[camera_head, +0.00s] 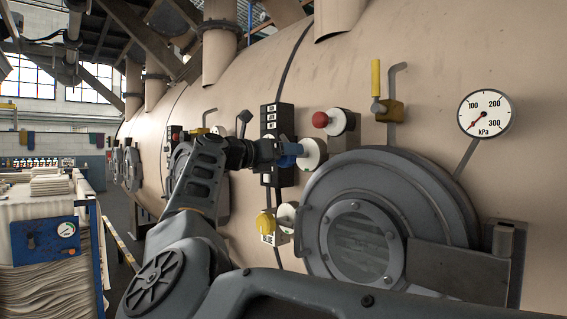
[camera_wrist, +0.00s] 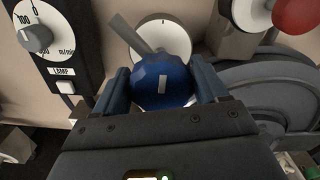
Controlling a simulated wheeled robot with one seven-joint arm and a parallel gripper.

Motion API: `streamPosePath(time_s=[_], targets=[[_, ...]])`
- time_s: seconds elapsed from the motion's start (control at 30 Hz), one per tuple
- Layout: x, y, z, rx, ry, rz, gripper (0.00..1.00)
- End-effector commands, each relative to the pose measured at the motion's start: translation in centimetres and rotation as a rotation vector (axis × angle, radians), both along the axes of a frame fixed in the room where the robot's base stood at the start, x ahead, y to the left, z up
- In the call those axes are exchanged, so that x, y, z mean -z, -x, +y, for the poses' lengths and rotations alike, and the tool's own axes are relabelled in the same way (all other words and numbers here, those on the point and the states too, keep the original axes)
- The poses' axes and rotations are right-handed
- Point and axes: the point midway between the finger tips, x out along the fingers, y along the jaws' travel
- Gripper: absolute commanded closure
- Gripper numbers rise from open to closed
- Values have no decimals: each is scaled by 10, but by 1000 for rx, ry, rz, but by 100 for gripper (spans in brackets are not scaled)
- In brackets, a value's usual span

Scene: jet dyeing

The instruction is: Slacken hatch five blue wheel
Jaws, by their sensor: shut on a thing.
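The blue wheel (camera_wrist: 161,82) is a faceted knob with a white mark, in front of a round white plate (camera_wrist: 163,36) on the machine wall. In the wrist view my gripper (camera_wrist: 164,88) has one finger on each side of it and is shut on it. In the head view the blue wheel (camera_head: 291,150) shows just beyond my gripper (camera_head: 272,152), beside the white plate, left of the large round grey hatch (camera_head: 362,240). The far side of the wheel is hidden.
A red knob (camera_head: 320,119) sits up and right of the blue wheel, and a yellow knob (camera_head: 265,223) with a label below it. A black switch panel (camera_head: 277,118) is just behind my gripper. A pressure gauge (camera_head: 485,113) and yellow-handled valve (camera_head: 377,92) are to the right.

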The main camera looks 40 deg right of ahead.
Motion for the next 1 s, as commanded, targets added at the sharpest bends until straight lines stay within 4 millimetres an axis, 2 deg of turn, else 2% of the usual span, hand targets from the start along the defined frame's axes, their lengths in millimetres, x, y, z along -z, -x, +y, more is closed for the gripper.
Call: streamPosePath(time_s=[0.27, 0.3, 0.5, 0.77, 0.87, 1.0], targets=[[0, 0, 0, -2, -1, -12, 58], [0, 0, 1, -2, -1, -12, 26], [0, 0, 0, -1, -1, -11, 7], [0, 0, 2, -1, -1, -11, 7], [1, 0, 11, -3, 0, -11, 7], [2, 0, 33, -4, 0, -11, 7]])
